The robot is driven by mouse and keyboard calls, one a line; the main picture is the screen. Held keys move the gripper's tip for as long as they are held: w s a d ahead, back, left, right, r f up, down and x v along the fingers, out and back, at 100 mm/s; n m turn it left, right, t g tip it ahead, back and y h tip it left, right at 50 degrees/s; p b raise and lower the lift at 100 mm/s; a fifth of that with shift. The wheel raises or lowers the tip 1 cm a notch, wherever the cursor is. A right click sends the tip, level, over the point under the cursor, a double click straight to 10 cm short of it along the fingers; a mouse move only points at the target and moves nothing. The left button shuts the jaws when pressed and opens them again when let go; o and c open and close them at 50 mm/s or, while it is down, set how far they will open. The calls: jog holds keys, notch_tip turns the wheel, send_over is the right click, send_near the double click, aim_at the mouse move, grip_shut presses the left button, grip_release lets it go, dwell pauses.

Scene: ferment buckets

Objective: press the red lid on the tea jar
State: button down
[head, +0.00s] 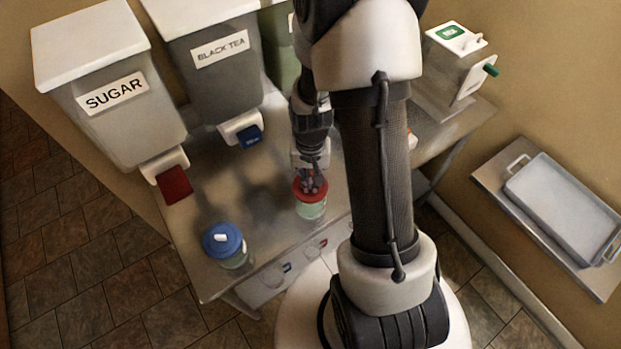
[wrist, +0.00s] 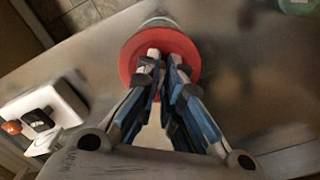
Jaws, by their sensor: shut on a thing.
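A red round lid (head: 320,197) sits over the mouth of a clear jar (head: 313,212) with pale green contents, near the front edge of the metal table. My gripper (head: 311,184) points down at the lid's middle, its fingers close together and shut on the lid, probably at a knob that the fingers hide. The wrist view shows the red lid (wrist: 193,52) around the fingertips (wrist: 164,62), with part of the jar (wrist: 158,21) beyond its edge. Whether the lid is fully down cannot be told. No label shows on this jar.
A blue-lidded jar (head: 223,241) stands to the left on the metal table (head: 255,205). Bins marked SUGAR (head: 115,100) and BLACK TEA (head: 218,65) stand behind. A dark red tap piece (head: 174,184) juts out. A grey tray (head: 565,208) lies on a shelf at right.

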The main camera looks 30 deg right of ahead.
jog(key=c, duration=1.7)
grip_release()
jog(key=shift+o, duration=0.6)
jog(key=o, duration=0.4)
jog(key=shift+r+p, duration=2.6)
jog(key=shift+r, duration=0.95)
jog(key=shift+c, duration=0.2)
